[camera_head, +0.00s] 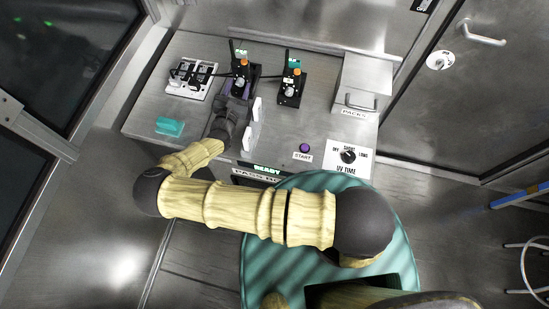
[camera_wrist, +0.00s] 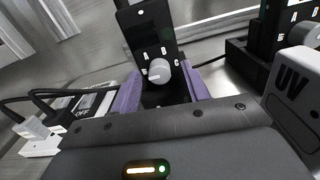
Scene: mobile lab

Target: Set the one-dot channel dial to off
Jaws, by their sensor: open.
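Two small black channel units with dials stand at the back of the metal bench. My gripper (camera_head: 239,88) is at the left unit (camera_head: 243,69), which also shows in the wrist view (camera_wrist: 150,35). Its pale grey dial (camera_wrist: 160,72) lies between my two open purple fingers (camera_wrist: 160,88), with a visible gap on the left; contact on the right is unclear. The right unit (camera_head: 292,84) stands apart, and its dial shows partly at the wrist view's right edge (camera_wrist: 305,34). The dot marks and dial settings are too small to read surely.
A white board with black switches (camera_head: 190,80) and cables lies left of the units. A teal block (camera_head: 170,126) sits at the front left. A box marked PACKS (camera_head: 361,85), a purple START button (camera_head: 305,148) and a UV TIME dial (camera_head: 348,156) are at the right.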

